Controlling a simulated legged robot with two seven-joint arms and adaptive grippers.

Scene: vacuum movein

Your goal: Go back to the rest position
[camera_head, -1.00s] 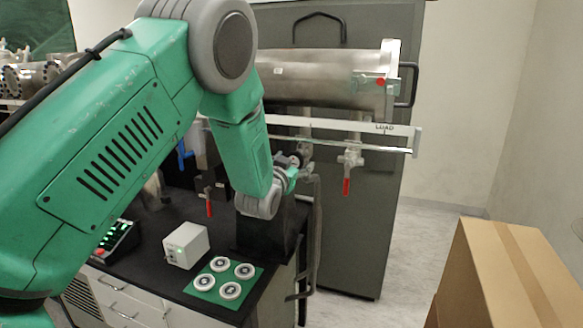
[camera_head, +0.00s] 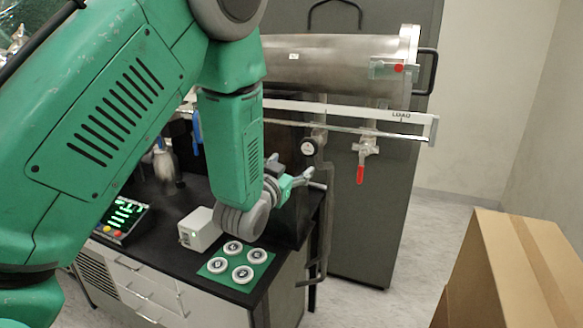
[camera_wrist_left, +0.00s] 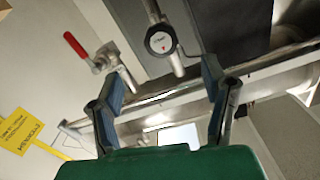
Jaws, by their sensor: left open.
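My left arm comes in from the left and hangs down in front of the bench in the head view. My left gripper (camera_head: 312,180) is partly hidden by its wrist and points away to the right, by the steel pipes below the large metal cylinder (camera_head: 335,62). In the left wrist view the two blue-padded fingers (camera_wrist_left: 160,85) stand wide apart with nothing between them. A round gauge (camera_wrist_left: 161,42) and a red-handled valve (camera_wrist_left: 75,45) show beyond the fingertips. My right gripper is not in view.
The black bench (camera_head: 130,255) holds a small white box (camera_head: 200,232), a green mat (camera_head: 215,277) with several white rings and a lit control panel (camera_head: 122,222). A LOAD rail (camera_head: 405,120) juts right. A cardboard box (camera_head: 490,270) stands at front right. Floor between is clear.

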